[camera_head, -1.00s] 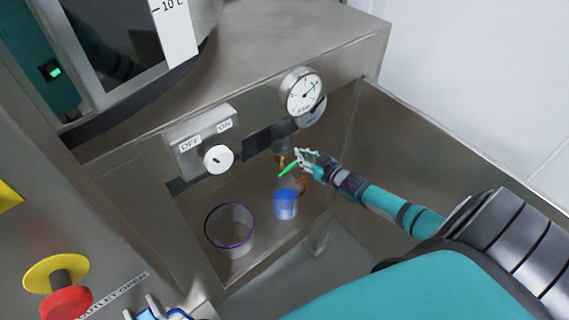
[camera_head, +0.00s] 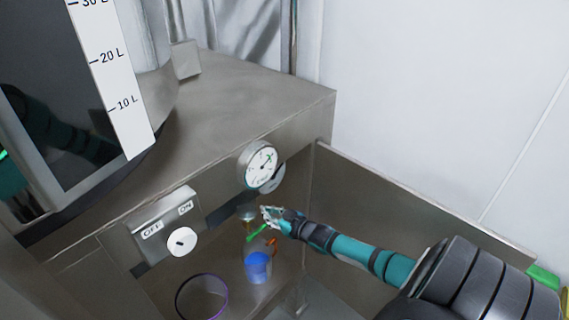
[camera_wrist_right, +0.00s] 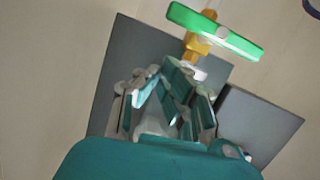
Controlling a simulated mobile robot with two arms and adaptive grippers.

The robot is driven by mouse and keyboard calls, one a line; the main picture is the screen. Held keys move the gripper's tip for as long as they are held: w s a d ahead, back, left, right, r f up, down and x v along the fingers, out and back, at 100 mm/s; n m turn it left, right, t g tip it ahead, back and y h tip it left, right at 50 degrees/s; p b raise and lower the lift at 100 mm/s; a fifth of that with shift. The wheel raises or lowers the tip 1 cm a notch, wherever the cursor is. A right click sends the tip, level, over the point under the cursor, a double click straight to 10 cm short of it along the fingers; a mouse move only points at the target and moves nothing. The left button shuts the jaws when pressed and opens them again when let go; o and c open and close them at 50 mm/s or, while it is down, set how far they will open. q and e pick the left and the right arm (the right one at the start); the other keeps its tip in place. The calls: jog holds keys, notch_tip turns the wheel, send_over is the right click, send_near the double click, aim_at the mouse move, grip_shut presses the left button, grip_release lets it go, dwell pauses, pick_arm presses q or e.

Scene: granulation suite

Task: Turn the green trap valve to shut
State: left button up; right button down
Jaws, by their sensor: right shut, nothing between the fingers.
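The green trap valve handle (camera_head: 256,233) shows small under the dial gauge in the head view. In the right wrist view the green handle (camera_wrist_right: 232,38) is a flat bar lying across a brass valve body (camera_wrist_right: 197,45), roughly crosswise to it. My right gripper (camera_head: 268,214) is right beside the handle, at its upper right end in the head view. In the right wrist view the right gripper (camera_wrist_right: 174,82) has its fingers together and empty, below the handle and apart from it in the picture. My left gripper is not in view.
A dial gauge (camera_head: 261,166) and an OFF/ON switch box (camera_head: 165,224) with a white knob are on the steel panel. A blue cup (camera_head: 258,267) hangs below the valve, and a purple-rimmed clear container (camera_head: 202,298) stands left of it. A steel side wall (camera_head: 410,205) flanks my right arm.

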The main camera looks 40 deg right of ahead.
jog(key=r+v, duration=0.1)
jog(key=v, duration=0.9)
